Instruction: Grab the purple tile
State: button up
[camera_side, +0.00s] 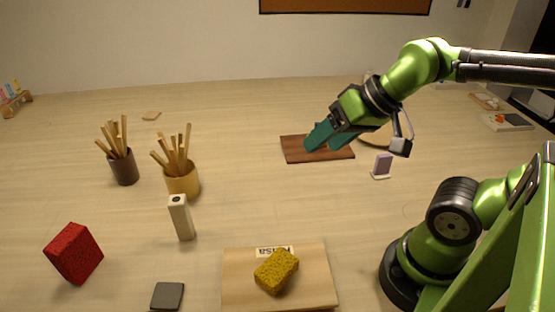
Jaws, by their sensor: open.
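The purple tile (383,164) stands upright on a small pale stand (380,177) at the right of the middle of the table. My gripper (318,144) has teal fingers and is open. It is to the left of the purple tile and apart from it, over a dark brown board (294,152). A bit of red shows by the fingertips; I cannot tell what it is. The fingers hide part of the board.
A wooden board (235,285) with a yellow sponge (276,271) lies at the front. A red block (74,253), a grey tile (167,296), a pale upright block (181,218) and two cups of sticks (123,168) (184,182) stand left. The table between the boards is clear.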

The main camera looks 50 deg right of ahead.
jog(key=shift+c, duration=1)
